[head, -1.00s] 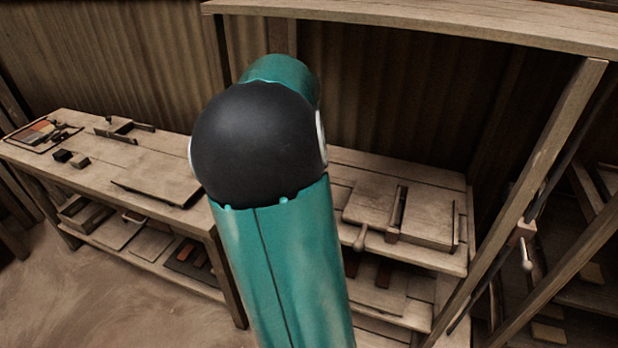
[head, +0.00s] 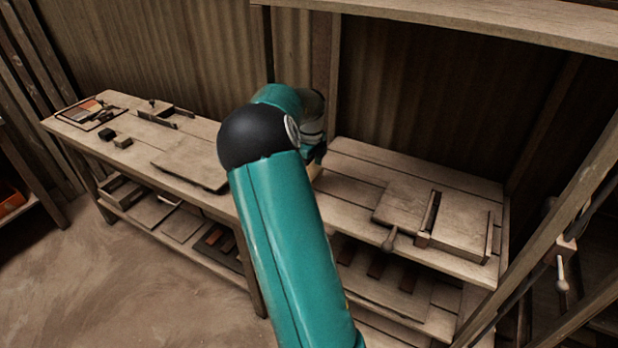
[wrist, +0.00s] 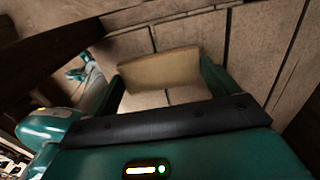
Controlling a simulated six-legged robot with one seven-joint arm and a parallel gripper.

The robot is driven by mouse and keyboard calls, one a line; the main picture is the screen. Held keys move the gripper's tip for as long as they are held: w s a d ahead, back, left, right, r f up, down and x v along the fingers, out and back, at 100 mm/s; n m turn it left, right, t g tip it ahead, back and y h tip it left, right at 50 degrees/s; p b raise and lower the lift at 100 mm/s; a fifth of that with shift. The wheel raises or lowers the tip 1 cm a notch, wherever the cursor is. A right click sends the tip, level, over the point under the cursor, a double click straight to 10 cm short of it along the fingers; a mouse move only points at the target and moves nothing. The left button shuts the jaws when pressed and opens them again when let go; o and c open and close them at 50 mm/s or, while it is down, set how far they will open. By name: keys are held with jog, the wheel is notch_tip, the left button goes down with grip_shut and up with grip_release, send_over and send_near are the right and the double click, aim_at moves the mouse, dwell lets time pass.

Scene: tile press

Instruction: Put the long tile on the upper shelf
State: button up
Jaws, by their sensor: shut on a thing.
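In the wrist view, my gripper (wrist: 165,82) is shut on a pale tan tile (wrist: 158,68), which spans between its two teal fingers. Planks show beyond the tile. In the head view, my arm hides the tile and the fingers; only the dark wrist end shows beyond the elbow, near the left end of the plank bench. A long wooden board (head: 450,22) runs high across the upper right. Below it stands the plank-topped bench (head: 350,165) with lower shelves (head: 435,318). I cannot tell which level is the upper shelf.
A wooden press with a handle (head: 440,215) sits on the right bench. The left bench (head: 185,140) carries a flat board (head: 190,165), small dark blocks (head: 115,139) and a tray of coloured pieces (head: 92,112). A slanted post (head: 560,215) stands at right. The floor at left is clear.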

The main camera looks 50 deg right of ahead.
aim_at(309, 172)
jog(key=shift+w+f, duration=0.2)
jog(key=shift+f, duration=0.75)
jog(key=shift+w+f, duration=0.15)
jog(key=shift+f, duration=0.8)
jog(key=shift+f, duration=0.2)
jog(key=o, duration=0.9)
jog(key=shift+c, duration=0.2)
jog(key=shift+r, duration=0.15)
notch_tip(309, 172, up, 12)
jog(key=shift+r, duration=0.1)
